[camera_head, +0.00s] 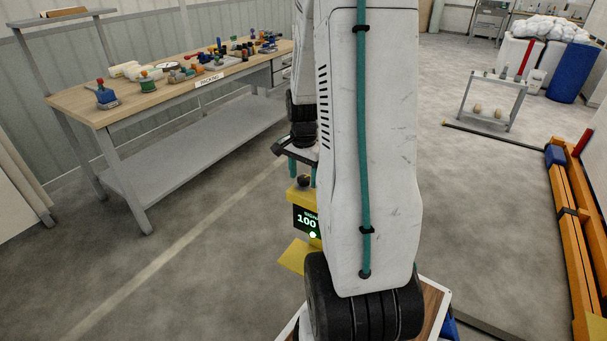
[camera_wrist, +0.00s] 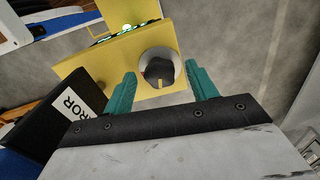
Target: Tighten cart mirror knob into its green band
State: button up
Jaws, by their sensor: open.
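The mirror knob (camera_wrist: 158,70) is dark with a pale pointer line, on a grey round dial set in a yellow panel (camera_wrist: 105,52). In the head view the knob (camera_head: 303,181) sits on top of a yellow box (camera_head: 297,194). A dark display (camera_head: 307,220) on the box reads about 100 in green, with a green light (camera_head: 312,235) below. My gripper (camera_wrist: 161,72) is open, its teal fingers on either side of the knob with gaps showing. In the head view my gripper (camera_head: 303,177) is at the knob. I cannot make out a green band on the dial.
A workbench (camera_head: 140,105) with several small fixtures stands left. Orange beams (camera_head: 566,210) lie right. A grey rack (camera_head: 490,100) stands behind. Much floor between is clear.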

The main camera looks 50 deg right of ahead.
aim_at(304, 178)
jog(key=c, duration=1)
jog(key=m, duration=0.5)
jog(key=o, duration=1)
jog(key=shift+r, duration=3.9)
